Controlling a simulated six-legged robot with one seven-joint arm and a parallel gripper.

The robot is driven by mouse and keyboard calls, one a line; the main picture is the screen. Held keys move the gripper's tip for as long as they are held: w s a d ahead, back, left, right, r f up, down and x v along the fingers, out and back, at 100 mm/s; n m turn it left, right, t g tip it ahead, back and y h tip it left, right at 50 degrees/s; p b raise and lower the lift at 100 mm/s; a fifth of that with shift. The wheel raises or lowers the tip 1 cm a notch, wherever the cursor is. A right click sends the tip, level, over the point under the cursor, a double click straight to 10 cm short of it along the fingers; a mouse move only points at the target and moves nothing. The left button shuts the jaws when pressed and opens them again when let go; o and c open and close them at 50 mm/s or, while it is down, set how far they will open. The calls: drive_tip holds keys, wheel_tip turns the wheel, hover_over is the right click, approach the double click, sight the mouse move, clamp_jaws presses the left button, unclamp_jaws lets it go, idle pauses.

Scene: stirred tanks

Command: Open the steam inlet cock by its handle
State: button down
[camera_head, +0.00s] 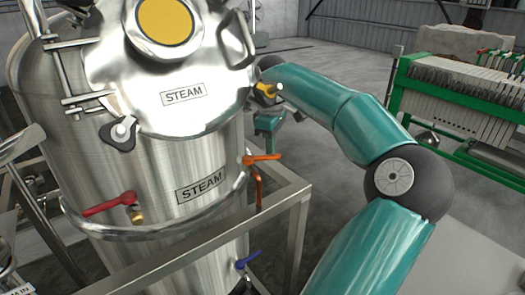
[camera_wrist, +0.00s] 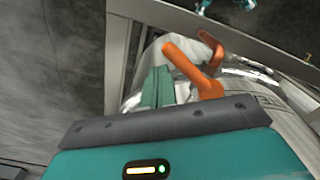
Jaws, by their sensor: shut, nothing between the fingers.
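The cock with the orange handle (camera_head: 262,158) is on the right side of the steel tank, beside the lower STEAM plate (camera_head: 201,187). Its lever points to the right in the head view. In the wrist view the orange handle (camera_wrist: 185,66) runs slantwise from its hub towards the upper left. My gripper (camera_head: 268,125) is above the handle in the head view. In the wrist view my teal fingers (camera_wrist: 157,86) are together and empty, just left of the handle. Whether they touch it I cannot tell.
The steel tank (camera_head: 75,140) fills the left. It also carries a red-handled cock (camera_head: 110,204) and a blue-handled cock (camera_head: 249,259). A metal frame rail (camera_head: 190,250) runs in front of the tank. A green-framed machine (camera_head: 460,95) stands at right. Floor between is clear.

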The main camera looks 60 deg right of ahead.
wheel_tip(320, 180, up, 7)
idle(1.1)
drive_tip(key=shift+f, duration=0.15)
idle(0.4)
